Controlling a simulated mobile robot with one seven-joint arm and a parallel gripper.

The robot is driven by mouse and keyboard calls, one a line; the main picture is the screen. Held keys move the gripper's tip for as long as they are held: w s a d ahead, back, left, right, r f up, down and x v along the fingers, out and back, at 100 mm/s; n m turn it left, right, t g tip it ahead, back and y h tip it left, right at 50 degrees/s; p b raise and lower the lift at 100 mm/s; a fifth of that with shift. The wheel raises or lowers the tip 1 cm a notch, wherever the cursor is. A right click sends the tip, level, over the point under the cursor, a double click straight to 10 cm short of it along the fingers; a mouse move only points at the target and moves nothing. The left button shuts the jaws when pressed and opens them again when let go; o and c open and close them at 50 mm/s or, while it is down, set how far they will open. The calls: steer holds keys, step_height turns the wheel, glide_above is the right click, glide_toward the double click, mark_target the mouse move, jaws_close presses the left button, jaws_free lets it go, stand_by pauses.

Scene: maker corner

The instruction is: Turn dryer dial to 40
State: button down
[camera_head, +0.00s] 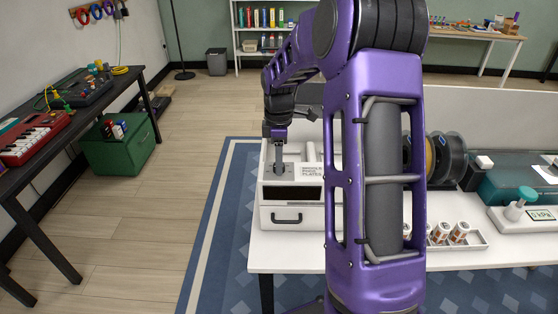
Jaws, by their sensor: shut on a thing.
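The dryer, taken to be the white box (302,217) with a dark front window and a black handle, stands at the left end of the white table. My gripper (279,168) points down onto the left part of its grey top panel. The dial is at the fingertips, too small and covered to make out, and its setting cannot be read. My gripper looks shut there, on what appears to be the dial. My purple arm hides the right side of the dryer.
The white table (290,258) also holds a tray of small jars (459,233), dark spools (452,158) and a teal-and-white machine (516,208) to the right. A dark bench (60,125) and green cabinet (118,145) stand left. The wooden floor between is clear.

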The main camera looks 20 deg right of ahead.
steer(key=shift+c, duration=2.3)
jaws_free()
step_height(320, 180, up, 18)
steer(key=shift+f, duration=0.25)
